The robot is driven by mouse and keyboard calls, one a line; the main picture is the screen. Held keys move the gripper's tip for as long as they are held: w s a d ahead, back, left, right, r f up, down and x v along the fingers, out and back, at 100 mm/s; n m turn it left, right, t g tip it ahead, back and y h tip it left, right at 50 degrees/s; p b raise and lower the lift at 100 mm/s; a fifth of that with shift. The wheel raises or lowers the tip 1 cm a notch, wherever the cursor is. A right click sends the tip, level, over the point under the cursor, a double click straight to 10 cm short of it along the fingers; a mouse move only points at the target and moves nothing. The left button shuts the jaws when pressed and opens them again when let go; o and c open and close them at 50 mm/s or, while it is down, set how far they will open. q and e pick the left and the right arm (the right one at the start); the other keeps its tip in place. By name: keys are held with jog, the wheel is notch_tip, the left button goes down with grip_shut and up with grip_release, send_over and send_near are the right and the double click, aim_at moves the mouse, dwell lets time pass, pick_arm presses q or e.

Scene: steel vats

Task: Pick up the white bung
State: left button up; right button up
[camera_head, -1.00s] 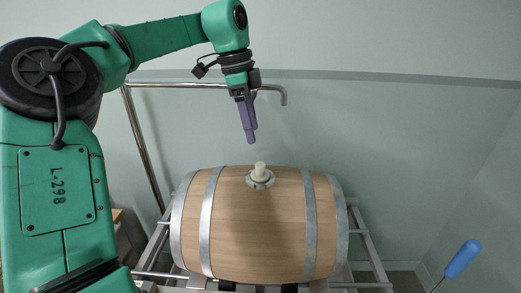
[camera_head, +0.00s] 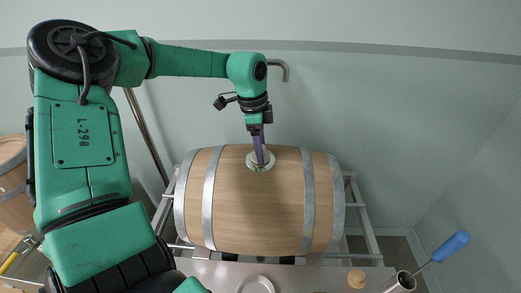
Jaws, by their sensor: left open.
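The white bung (camera_head: 266,157) sits upright in the round metal collar on top of the wooden barrel (camera_head: 258,210). My left gripper (camera_head: 261,163) points down at it from above, its purple fingers open and overlapping the bung in the head view. The fingers hide much of the bung, and I cannot tell whether they touch it. My right gripper is not in view.
The barrel lies on its side in a metal rack (camera_head: 362,220). A pale plate (camera_head: 256,285), a small wooden piece (camera_head: 356,278) and a steel cup (camera_head: 400,283) with a blue-handled tool (camera_head: 450,246) are in front. A second barrel (camera_head: 14,190) shows at left.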

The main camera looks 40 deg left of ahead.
pick_arm(q)
jog(key=shift+s+d, duration=0.1)
grip_shut()
